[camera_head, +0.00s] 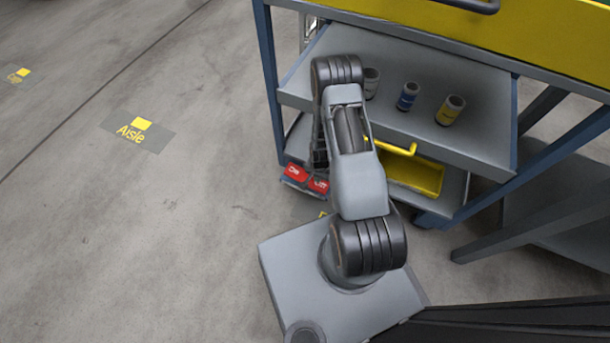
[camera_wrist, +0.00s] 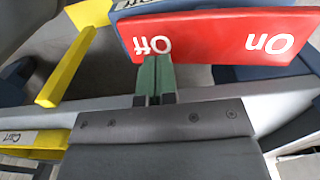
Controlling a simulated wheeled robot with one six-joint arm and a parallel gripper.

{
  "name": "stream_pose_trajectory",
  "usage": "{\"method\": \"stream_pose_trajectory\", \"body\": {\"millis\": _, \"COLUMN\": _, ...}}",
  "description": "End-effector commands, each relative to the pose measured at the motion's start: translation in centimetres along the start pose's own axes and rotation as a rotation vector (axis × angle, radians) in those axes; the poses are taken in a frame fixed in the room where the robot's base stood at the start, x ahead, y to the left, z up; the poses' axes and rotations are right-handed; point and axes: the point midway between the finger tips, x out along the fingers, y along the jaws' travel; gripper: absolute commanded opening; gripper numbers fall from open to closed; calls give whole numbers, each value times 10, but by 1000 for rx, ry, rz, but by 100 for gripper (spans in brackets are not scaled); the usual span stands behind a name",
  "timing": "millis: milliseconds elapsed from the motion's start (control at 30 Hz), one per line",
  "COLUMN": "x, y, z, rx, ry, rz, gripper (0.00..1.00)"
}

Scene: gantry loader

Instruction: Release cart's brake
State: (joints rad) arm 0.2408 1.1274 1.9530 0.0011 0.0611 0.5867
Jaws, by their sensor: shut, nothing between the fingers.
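The cart (camera_head: 310,98) has a blue frame and grey shelves. A red brake pedal (camera_head: 295,173) is low at its near left corner, left of my arm. In the wrist view the red pedal (camera_wrist: 215,35) fills the top, with upside-down lettering: "Off" at left, "On" at right. My gripper (camera_wrist: 155,65) is shut and empty, its green fingertips together at the lower edge of the "Off" half. Whether they touch it I cannot tell. In the head view my arm hides the gripper.
Three small cans, one grey, one blue (camera_head: 408,96) and one yellow (camera_head: 450,110), stand on the cart's shelf. A yellow bin (camera_head: 415,176) is below it. A sloping blue-grey brace (camera_head: 540,222) is at right. The floor at left, with an "Aisle" mark (camera_head: 139,131), is clear.

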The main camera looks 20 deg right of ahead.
Motion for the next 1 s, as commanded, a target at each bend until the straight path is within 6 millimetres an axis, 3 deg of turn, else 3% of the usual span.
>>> {"method": "stream_pose_trajectory", "body": {"millis": 500, "x": -46, "y": 0, "z": 0, "rx": 0, "ry": 0, "rz": 0, "gripper": 0}}
{"method": "stream_pose_trajectory", "body": {"millis": 1000, "x": -48, "y": 0, "z": 0, "rx": 0, "ry": 0, "rz": 0, "gripper": 0}}
